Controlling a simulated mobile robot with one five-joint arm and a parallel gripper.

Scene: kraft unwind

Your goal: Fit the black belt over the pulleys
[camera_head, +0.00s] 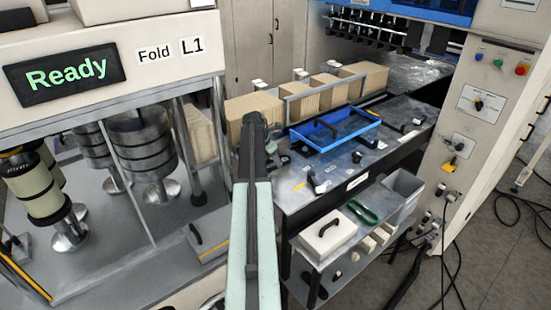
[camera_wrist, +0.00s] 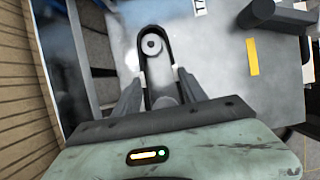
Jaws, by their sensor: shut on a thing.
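In the wrist view my gripper (camera_wrist: 160,84) is shut on the black belt (camera_wrist: 167,45), which extends as a narrow loop beyond the fingers. A round pale pulley (camera_wrist: 151,44) with a dark centre shows inside the far end of the loop. I cannot tell whether the belt is seated on it or only above it. No second pulley is clear. In the head view my gripper (camera_head: 254,128) is at the end of my outstretched arm, by the near left end of the grey table; the arm hides the belt and pulley there.
A blue tray (camera_head: 335,131) lies on the grey table (camera_head: 300,197), with brown cartons (camera_head: 326,92) behind it. A lower shelf holds a white box (camera_head: 327,231) and a grey bin (camera_head: 402,190). A folding machine (camera_head: 140,62) stands left, a control cabinet (camera_head: 490,100) right. Cables lie on the floor.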

